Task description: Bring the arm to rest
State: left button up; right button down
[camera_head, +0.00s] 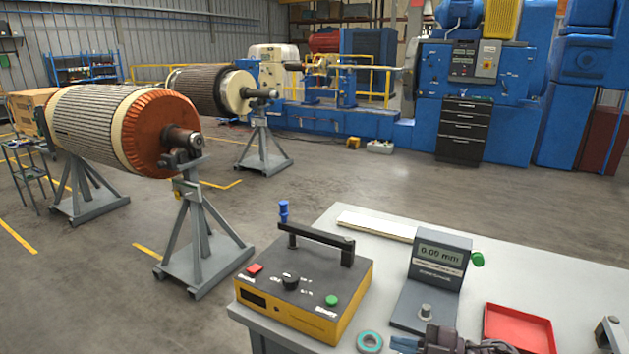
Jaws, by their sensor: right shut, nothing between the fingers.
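My right gripper (428,342) shows only in part at the bottom edge of the head view. It is shut and empty, just in front of the gauge stand and left of the red tray. The rest of my right arm is cut off by the frame. My left gripper is out of view.
On the grey table (575,275) stand a yellow and black tester (305,285), a gauge (435,275) reading 0.00 mm, a teal ring (369,341), a red tray (517,330) and a pale bar (377,226). Two rotors, the nearer one (115,130), rest on floor stands beyond.

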jog(key=s+d+f+m+t+h, duration=0.3)
jog(key=s+d+m+t+h, duration=0.45)
jog(key=m+h, duration=1)
jog(key=s+d+f+m+g+y, duration=0.15)
jog(key=s+g, duration=0.35)
jog(key=s, duration=0.5)
jog(key=s+d+f+m+g, duration=0.25)
jog(key=s+g, duration=0.35)
jog(key=s, duration=0.3)
jog(key=w+f+t, duration=0.7)
jog(key=f+t, duration=0.1)
jog(key=f, duration=0.1)
jog(key=shift+w+a+f+y, duration=0.3)
jog(key=shift+a+f, duration=0.05)
